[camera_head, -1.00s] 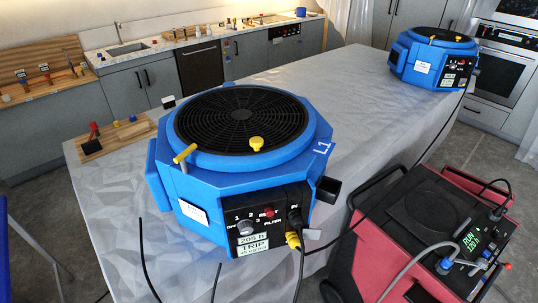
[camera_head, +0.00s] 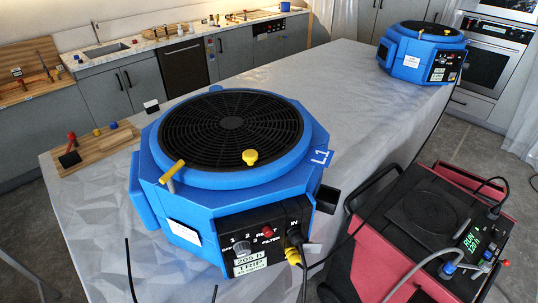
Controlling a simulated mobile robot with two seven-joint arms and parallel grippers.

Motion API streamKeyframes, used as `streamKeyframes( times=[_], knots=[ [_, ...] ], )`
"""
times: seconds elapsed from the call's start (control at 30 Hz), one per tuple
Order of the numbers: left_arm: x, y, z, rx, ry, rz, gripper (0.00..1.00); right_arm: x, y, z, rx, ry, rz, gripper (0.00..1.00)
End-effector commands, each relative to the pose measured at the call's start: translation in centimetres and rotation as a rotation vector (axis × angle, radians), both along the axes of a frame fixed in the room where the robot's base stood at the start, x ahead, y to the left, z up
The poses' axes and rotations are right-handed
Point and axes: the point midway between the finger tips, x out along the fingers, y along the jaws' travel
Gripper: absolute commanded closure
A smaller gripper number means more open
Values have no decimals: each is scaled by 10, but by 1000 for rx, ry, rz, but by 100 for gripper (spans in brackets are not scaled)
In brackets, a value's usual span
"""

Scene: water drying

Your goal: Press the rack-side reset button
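A blue octagonal air mover (camera_head: 160,150) with a black round grille, marked L1, stands on the grey covered counter. Its black front panel (camera_head: 222,228) carries a grey knob (camera_head: 242,249) and a small red button (camera_head: 267,231) with partly hidden lettering beside it. A pale display (camera_head: 252,268) below reads TRIP, with an hours line above it. A black plug and a yellow connector (camera_head: 293,256) are at the panel's right edge. I cannot tell which button is called rack-side. Neither of my grippers is in view.
A red and black dehumidifier (camera_head: 440,215) with a RUN display stands on the floor at right. A second blue air mover (camera_head: 422,50) sits at the counter's far end. A wooden board (camera_head: 92,150) with small items lies left. Black cables hang near the front.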

Motion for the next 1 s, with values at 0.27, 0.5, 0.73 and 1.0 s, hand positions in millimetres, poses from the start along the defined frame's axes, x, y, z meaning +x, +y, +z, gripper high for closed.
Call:
streamKeyframes(
  times=[0.27, 0.5, 0.73, 1.0],
  knots=[
    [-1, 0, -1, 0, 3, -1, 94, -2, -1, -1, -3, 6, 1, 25],
    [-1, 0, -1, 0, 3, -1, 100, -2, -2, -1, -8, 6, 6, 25],
    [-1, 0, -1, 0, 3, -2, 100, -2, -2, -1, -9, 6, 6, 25],
    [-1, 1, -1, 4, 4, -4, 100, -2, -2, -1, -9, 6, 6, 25]
  ],
)
